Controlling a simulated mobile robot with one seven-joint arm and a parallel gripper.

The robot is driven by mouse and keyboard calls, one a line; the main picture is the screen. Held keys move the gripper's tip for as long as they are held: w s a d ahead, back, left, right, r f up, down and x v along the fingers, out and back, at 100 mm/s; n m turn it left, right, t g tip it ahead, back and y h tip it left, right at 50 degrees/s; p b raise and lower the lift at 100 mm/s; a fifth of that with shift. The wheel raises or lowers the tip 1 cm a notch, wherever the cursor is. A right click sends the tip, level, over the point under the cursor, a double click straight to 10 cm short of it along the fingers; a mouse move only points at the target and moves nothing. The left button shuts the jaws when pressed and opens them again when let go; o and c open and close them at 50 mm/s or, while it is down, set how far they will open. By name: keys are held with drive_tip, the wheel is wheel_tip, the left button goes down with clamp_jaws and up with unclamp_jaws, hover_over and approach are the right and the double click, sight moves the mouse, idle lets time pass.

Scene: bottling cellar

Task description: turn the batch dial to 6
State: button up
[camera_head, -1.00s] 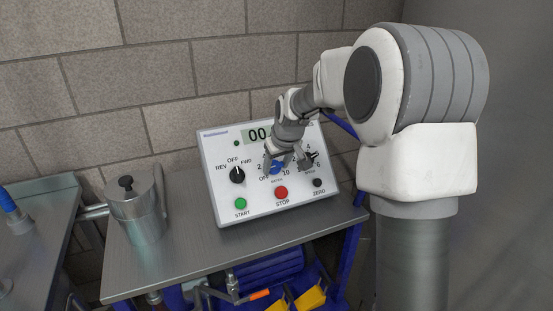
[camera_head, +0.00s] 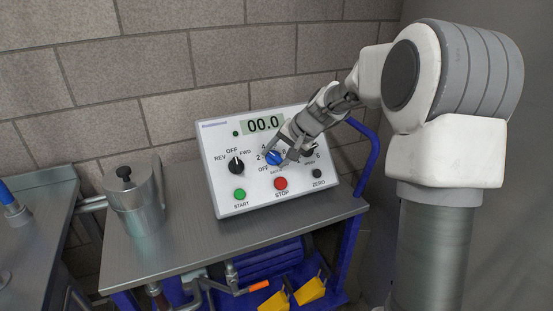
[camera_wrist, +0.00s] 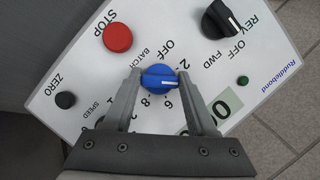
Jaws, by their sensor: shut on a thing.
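In the head view my gripper (camera_head: 284,154) reaches in from the upper right and partly covers the labels.
The display (camera_head: 263,124) reads 00.0. A black direction knob (camera_head: 236,166), green START button (camera_head: 239,194), red STOP button (camera_head: 281,183) and black ZERO button (camera_head: 317,173) surround the dial. A speed knob is partly covered by my gripper. A metal pot (camera_head: 136,203) stands left of the panel.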

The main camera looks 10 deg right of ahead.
drive_tip(key=m+t+y+b, duration=0.1)
drive_tip(key=m+b, duration=0.1)
drive_tip(key=m, duration=0.1)
drive_tip(key=shift+d+f, duration=0.1)
drive_tip(key=shift+f, duration=0.1)
drive_tip(key=m+t+b, duration=0.1)
drive_tip(key=m+b, duration=0.1)
drive_tip(key=m, duration=0.1)
drive_tip(key=shift+m+y+b, duration=0.3)
drive_tip(key=shift+m+b, duration=0.05)
drive_tip(key=shift+m, duration=0.05)
drive_tip(key=m+t+b, duration=0.1)
drive_tip(key=m, duration=0.1)
drive_tip(key=m+b, duration=0.2)
drive_tip(key=m, duration=0.1)
drive_tip(key=shift+s+r+m+t, duration=0.1)
drive_tip(key=shift+m+t, duration=0.2)
drive_tip(key=shift+t, duration=0.1)
drive_tip(key=shift+b, duration=0.3)
drive_tip(key=o, duration=1.4)
drive_tip(key=shift+c, duration=0.2)
